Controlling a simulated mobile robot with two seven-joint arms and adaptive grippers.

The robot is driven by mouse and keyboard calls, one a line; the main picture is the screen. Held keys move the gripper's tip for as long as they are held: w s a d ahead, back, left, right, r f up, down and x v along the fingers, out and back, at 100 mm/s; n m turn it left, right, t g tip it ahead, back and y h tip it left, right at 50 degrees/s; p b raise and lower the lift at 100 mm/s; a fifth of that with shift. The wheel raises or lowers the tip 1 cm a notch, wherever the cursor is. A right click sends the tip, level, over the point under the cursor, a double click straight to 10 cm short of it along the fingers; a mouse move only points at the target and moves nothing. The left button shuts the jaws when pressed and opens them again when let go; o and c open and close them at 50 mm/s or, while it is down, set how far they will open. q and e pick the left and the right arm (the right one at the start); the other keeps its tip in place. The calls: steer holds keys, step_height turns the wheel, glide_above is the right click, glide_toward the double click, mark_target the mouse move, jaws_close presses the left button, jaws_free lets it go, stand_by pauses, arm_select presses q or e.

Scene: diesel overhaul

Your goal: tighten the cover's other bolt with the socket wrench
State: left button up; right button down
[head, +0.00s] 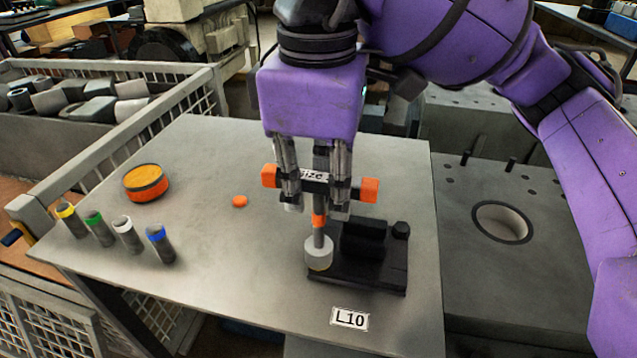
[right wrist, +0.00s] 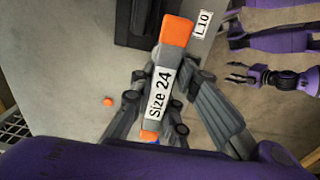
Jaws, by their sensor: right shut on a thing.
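The socket wrench (head: 369,190) has orange handle ends and a white "Size 24" label (right wrist: 160,95), readable in the right wrist view. It stands roughly upright, its pale round socket (head: 319,254) at the left end of the black cover (head: 365,268). The socket hides whatever bolt is under it; contact cannot be told. Another dark bolt head (head: 401,230) shows at the cover's right end. A second purple arm's dark fingers (right wrist: 242,74) show small in the right wrist view.
The grey table (head: 210,215) carries an orange-topped round tin (head: 146,182), a small orange piece (head: 239,201) and several colour-banded sockets (head: 127,235) at the left. An L10 label (head: 349,318) lies in front of the cover. A mesh-sided crate (head: 140,125) borders the left.

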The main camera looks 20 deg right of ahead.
steer(key=m+p, duration=0.1)
steer(key=m, duration=0.2)
steer(key=shift+r, duration=0.15)
steer(key=m+p, duration=0.1)
steer(key=m, duration=0.5)
steer(key=shift+m, duration=0.3)
steer(key=m+p, duration=0.1)
steer(key=m, duration=0.3)
steer(key=shift+m+g, duration=0.4)
steer(key=m+p, duration=0.1)
steer(key=m, duration=0.3)
steer(key=shift+m+p, duration=0.3)
steer(key=shift+m, duration=0.1)
steer(key=m+p, duration=0.1)
steer(key=m, duration=0.2)
steer(key=m+p, duration=0.1)
steer(key=m, duration=0.4)
steer(key=m+p, duration=0.1)
steer(key=m, duration=0.2)
steer(key=shift+p, duration=0.35)
steer(key=shift+m+y, duration=0.3)
steer(key=shift+m, duration=0.7)
steer(key=shift+m+p, duration=0.3)
steer(key=shift+m, duration=0.1)
arm_select(q)
steer(key=w+r+t, duration=0.1)
steer(key=w+r, duration=0.2)
steer(key=r, duration=0.6)
arm_select(e)
steer(key=shift+f, duration=0.25)
